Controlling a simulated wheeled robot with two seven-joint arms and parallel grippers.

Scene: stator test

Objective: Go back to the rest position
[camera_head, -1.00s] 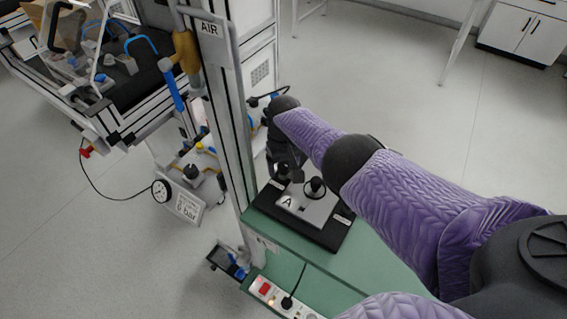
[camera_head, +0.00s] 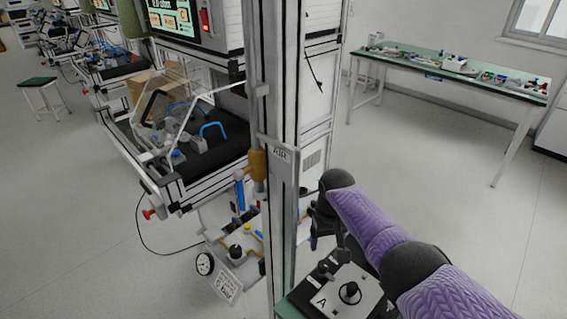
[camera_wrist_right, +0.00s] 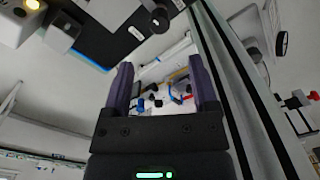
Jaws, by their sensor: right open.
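My right arm, in a purple quilted sleeve, comes in from the lower right of the head view. Its dark right gripper (camera_head: 318,238) hangs beside the metal post, partly hidden by the wrist. In the wrist view the right gripper (camera_wrist_right: 163,85) has its two fingers wide apart with nothing between them. A black fixture with a grey plate marked A (camera_head: 335,297) and a round black knob sits on the green bench at the bottom of the head view, below the gripper and apart from it. My left gripper is not in view.
The upright metal post (camera_head: 285,110) with its AIR sign stands close to the left of the right gripper. A test machine with a clear cover (camera_head: 178,120) stands to the left. A green-topped table (camera_head: 455,72) with small parts stands far right. The floor between is clear.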

